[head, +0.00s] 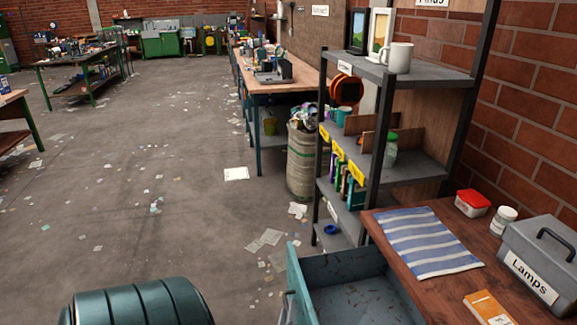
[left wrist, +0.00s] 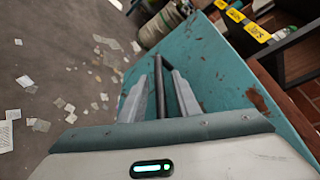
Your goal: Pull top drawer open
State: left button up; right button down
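The teal top drawer (head: 355,292) stands pulled out under the wooden bench top in the head view. Its inside is scuffed and the part in view looks empty. Its teal front (left wrist: 215,75) fills much of the left wrist view, with chipped paint. The dark bar handle (left wrist: 159,100) runs between the two grey fingers of my left gripper (left wrist: 160,76). The fingers are close on both sides of the bar and look shut on it. In the head view the handle (head: 287,304) shows only in part at the drawer's outer face. My right gripper is in neither view.
The wooden bench top (head: 440,292) carries a striped cloth (head: 424,241), a grey Lamps toolbox (head: 540,258), a red-lidded tub (head: 472,203) and an orange box (head: 488,308). A shelf unit (head: 420,165) stands behind. Floor (head: 150,225) left of the drawer is open, with scattered papers.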

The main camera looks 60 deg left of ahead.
pick_arm(q)
jog(key=shift+s+d, duration=0.1)
